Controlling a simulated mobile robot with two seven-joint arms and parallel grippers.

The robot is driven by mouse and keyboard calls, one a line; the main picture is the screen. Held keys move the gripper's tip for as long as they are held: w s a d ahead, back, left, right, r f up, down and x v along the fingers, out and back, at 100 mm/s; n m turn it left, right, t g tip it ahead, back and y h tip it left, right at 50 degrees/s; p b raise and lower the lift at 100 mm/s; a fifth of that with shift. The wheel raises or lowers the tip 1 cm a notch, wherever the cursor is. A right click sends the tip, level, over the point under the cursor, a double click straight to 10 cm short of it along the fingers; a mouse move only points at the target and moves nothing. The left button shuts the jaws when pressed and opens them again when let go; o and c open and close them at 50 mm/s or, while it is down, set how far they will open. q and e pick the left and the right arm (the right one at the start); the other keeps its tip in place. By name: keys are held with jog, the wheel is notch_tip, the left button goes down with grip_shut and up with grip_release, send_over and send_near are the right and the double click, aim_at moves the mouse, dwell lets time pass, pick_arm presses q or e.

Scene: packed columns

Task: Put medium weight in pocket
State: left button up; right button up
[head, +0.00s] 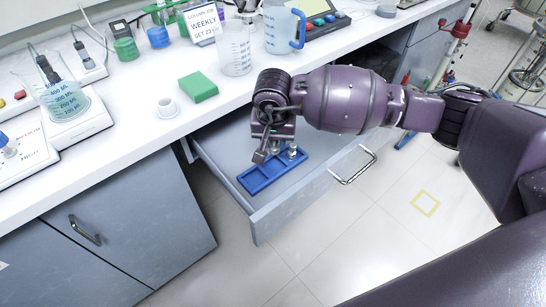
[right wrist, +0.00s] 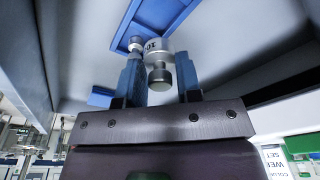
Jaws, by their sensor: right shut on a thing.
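A blue tray with pockets (head: 248,184) lies in the open drawer in the head view. My right gripper (head: 268,150) is over the tray, pointing down into the drawer. In the right wrist view its two blue fingers (right wrist: 160,72) are shut on a silver weight (right wrist: 157,50) with a dark knob and a marking on its side. A smaller silver weight (right wrist: 135,43) shows beside it at the blue tray (right wrist: 152,18). In the head view a silver weight (head: 292,152) shows just right of the gripper. Whether the held weight touches the tray cannot be told. My left gripper is not in view.
The grey drawer (head: 262,222) is pulled out below the white counter (head: 125,125). On the counter stand a green block (head: 198,87), a white ring-shaped piece (head: 167,108), a clear beaker (head: 235,50) and a blue jug (head: 282,28). The floor in front is clear.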

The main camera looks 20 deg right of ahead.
aim_at(274, 166)
jog(key=shift+f, duration=0.8)
notch_tip(274, 166, down, 5)
jog(key=shift+r+b, duration=0.1)
jog(key=shift+b, duration=0.4)
jog(key=shift+f, duration=0.3)
jog(key=shift+r, duration=0.1)
jog(key=shift+f, duration=0.25)
jog(key=o, duration=1)
jog(key=shift+o, duration=0.2)
